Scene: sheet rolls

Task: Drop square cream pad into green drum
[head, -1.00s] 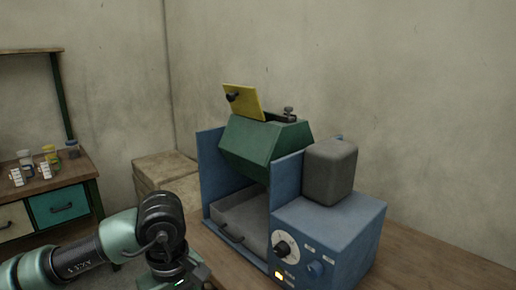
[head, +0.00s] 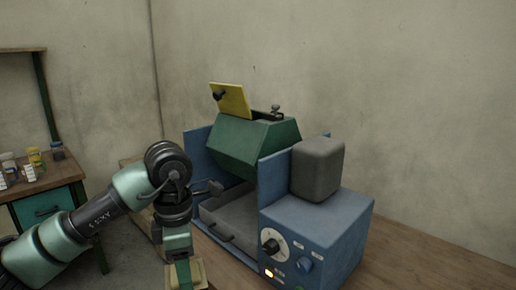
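The green drum (head: 252,143) is an angular barrel held in a blue frame. Its yellow lid (head: 230,99) stands open at the top, and the inside of the drum is hidden from this angle. My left gripper (head: 182,272) points down at the bottom of the view, in front of and below the drum, to its left. A cream square piece, which looks like the square cream pad (head: 201,275), is at its fingers and partly hidden by them; the gripper seems shut on it. My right gripper is out of view.
The blue machine has a grey tray (head: 229,215) under the drum, a control box (head: 318,230) with knobs, and a grey block (head: 317,168) on top. A wooden bench (head: 420,262) carries it. A shelf with small jars (head: 35,157) stands at far left.

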